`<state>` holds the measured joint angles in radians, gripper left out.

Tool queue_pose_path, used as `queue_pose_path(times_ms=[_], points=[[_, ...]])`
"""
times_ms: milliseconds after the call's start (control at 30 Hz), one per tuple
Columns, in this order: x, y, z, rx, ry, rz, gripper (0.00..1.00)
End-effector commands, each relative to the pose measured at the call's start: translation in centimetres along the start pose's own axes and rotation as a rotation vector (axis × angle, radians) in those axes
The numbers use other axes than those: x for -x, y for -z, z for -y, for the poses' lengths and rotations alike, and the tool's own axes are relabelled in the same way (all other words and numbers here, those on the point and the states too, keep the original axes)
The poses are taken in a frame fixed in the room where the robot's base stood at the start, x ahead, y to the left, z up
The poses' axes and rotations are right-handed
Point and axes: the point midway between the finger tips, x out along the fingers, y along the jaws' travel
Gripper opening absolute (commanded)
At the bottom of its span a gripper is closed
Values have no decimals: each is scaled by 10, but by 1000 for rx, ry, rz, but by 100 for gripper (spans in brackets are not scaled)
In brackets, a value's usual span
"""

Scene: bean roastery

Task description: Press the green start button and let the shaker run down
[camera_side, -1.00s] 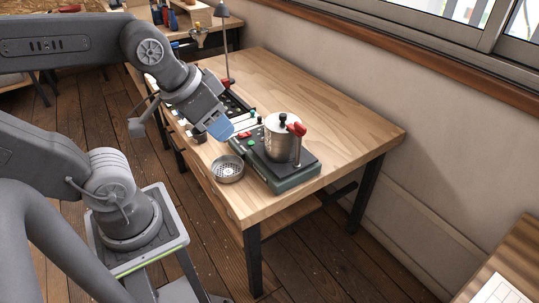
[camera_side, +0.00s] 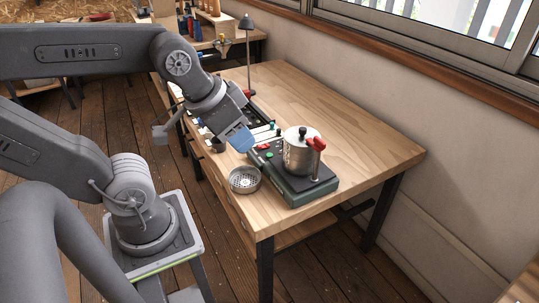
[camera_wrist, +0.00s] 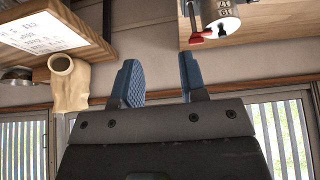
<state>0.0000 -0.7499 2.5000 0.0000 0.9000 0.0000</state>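The shaker stands near the right front of the wooden table, with a dark green base (camera_side: 298,193) and a metal pot (camera_side: 298,158) on top. The pot has a black lid knob and a red-handled clamp (camera_side: 317,144). The small green button (camera_side: 269,155) is on the base, left of the pot, close to a red part. My gripper (camera_side: 240,139), with blue fingertips, hangs just left of the button, apart from it as far as I can tell. In the wrist view its fingers (camera_wrist: 160,80) stand apart with nothing between; the pot (camera_wrist: 222,14) shows at top right and the button does not show.
A perforated metal bowl (camera_side: 244,180) sits beside the base's left front. A dark tray of small parts (camera_side: 252,115) and a lamp (camera_side: 247,24) lie farther back. The table's right side (camera_side: 365,140) is clear. A beige vessel (camera_wrist: 70,84) shows in the wrist view.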

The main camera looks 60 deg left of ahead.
Motion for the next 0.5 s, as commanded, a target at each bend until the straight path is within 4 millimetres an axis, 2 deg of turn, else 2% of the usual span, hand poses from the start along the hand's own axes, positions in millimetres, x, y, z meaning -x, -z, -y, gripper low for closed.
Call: queue_pose_path(times_ms=[67,367,500], points=[[0,0,0,0,0,0,31],[0,0,0,0,0,0,2],[0,0,0,0,0,0,0]])
